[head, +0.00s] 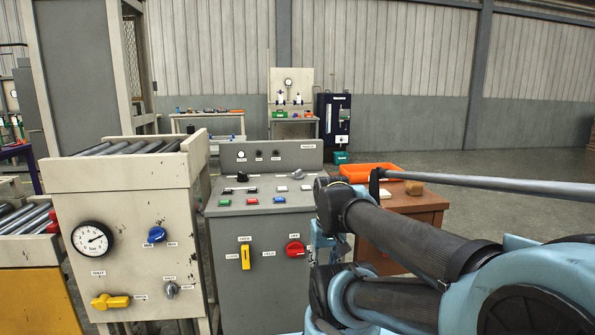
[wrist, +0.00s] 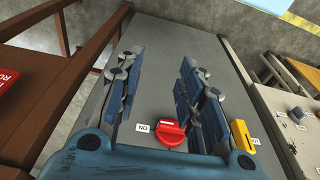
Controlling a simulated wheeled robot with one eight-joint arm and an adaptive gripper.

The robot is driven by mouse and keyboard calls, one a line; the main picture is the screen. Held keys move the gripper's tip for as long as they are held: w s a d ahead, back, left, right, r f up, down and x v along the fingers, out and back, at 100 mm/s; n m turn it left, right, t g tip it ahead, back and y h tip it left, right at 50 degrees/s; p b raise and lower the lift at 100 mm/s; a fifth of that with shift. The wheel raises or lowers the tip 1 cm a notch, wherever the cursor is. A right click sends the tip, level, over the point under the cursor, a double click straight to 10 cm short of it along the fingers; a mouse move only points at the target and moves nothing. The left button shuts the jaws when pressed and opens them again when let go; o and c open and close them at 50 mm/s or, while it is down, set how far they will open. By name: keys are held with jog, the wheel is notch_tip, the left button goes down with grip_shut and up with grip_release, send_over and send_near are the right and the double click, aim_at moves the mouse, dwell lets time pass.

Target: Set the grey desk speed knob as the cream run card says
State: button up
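The grey desk (head: 228,228) stands mid-picture in the head view. Its top bears a black knob (head: 242,177) and a pale knob (head: 297,174); their labels are too small to read, so I cannot tell which is the speed knob. I cannot make out a cream run card. A red card (wrist: 8,80) with partly cut-off lettering shows at the left edge of the wrist view. My gripper (wrist: 158,70) is open and empty before the desk's front. The front's red knob (head: 295,249) also shows in the wrist view (wrist: 168,134), behind the fingers.
A yellow handle (head: 245,257) sits on the desk front. The cream roller stand (head: 130,230) with gauge, blue knob and yellow lever is close on the left. A brown cabinet (head: 415,225) with an orange tray (head: 362,170) is on the right, partly hidden by my arm.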

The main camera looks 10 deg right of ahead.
jog(key=w+r+m, duration=0.2)
jog(key=w+r, duration=0.9)
jog(key=r, duration=0.4)
notch_tip(320, 180, up, 18)
jog(key=m+g, duration=0.2)
jog(key=m, duration=0.2)
send_over(298, 170)
notch_tip(298, 170, down, 17)
jog(key=shift+s+f, duration=0.1)
jog(key=shift+s, duration=0.05)
grip_shut()
